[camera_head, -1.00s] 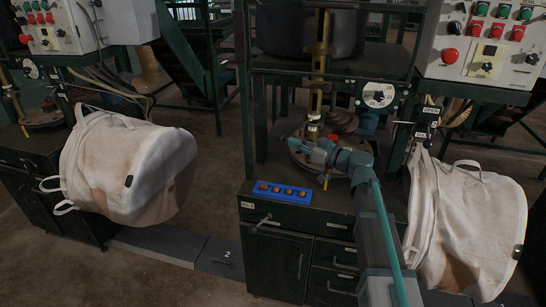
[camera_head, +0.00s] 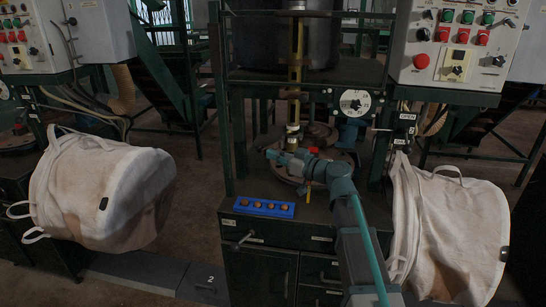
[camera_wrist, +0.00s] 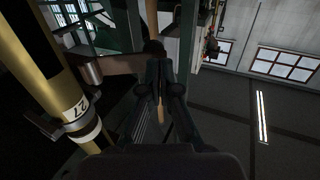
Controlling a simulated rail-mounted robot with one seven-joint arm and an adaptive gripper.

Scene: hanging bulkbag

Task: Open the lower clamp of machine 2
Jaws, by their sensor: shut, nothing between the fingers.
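My gripper (camera_head: 270,154) is shut and empty in the head view, in front of the machine above the cabinet with the blue tray. Its closed fingers (camera_wrist: 163,82) show in the middle of the wrist view. A yellow upright post (camera_head: 294,85) stands just behind the gripper. In the wrist view the post (camera_wrist: 42,70) is close on the left, with a white band marked 27 and metal collars. A brownish bar (camera_wrist: 122,64) runs from the post toward the fingers and passes partly behind them. I cannot tell which part is the lower clamp, or whether the fingers touch the bar.
A blue tray (camera_head: 264,207) with several round pieces lies on the cabinet (camera_head: 255,270). Stained white bags hang at left (camera_head: 105,190) and right (camera_head: 450,225). A control panel (camera_head: 460,45) and a dial (camera_head: 355,103) are at upper right. A floor plate (camera_head: 200,280) is marked 2.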

